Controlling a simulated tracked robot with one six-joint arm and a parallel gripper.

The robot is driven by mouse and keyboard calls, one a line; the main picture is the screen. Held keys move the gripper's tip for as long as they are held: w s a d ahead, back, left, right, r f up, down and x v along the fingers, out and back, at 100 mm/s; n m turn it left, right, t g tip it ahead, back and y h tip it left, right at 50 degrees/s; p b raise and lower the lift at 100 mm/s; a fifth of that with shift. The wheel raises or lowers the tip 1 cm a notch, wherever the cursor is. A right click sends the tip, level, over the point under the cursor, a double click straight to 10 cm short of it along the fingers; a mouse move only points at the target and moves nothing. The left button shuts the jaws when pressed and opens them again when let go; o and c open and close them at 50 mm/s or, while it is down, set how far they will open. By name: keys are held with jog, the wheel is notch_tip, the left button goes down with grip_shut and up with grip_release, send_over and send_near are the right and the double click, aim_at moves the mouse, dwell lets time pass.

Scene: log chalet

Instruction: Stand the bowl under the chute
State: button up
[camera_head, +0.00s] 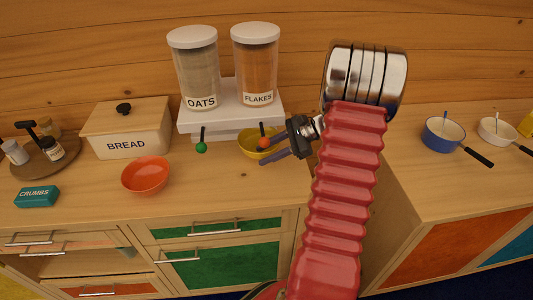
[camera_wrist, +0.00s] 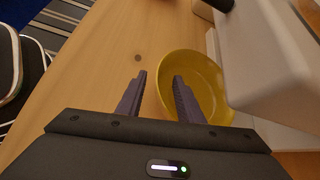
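A yellow bowl (camera_head: 256,141) stands on the counter in front of the white dispenser base, below the FLAKES jar (camera_head: 256,66); it also shows in the wrist view (camera_wrist: 168,62). An orange bowl (camera_head: 146,176) stands empty further left. My gripper (camera_head: 271,156) is at the yellow bowl's right side. In the wrist view my gripper (camera_wrist: 158,80) has its fingers apart, one over the bowl's inside and one outside, with the rim between them. I cannot tell whether either finger touches it. The chute outlet is hidden in both views.
The white dispenser base (camera_head: 232,98) also carries an OATS jar (camera_head: 194,70). Levers with a green knob (camera_head: 201,148) and a red knob (camera_head: 264,143) hang in front. A bread box (camera_head: 126,130), CRUMBS box (camera_head: 37,196) and round tray (camera_head: 68,162) stand left. Pans stand right.

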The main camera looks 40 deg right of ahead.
jog(key=v, duration=1.3)
jog(key=shift+s+d, duration=0.15)
jog(key=shift+d, duration=0.15)
jog(key=shift+s+r, duration=0.1)
jog(key=shift+r, duration=0.05)
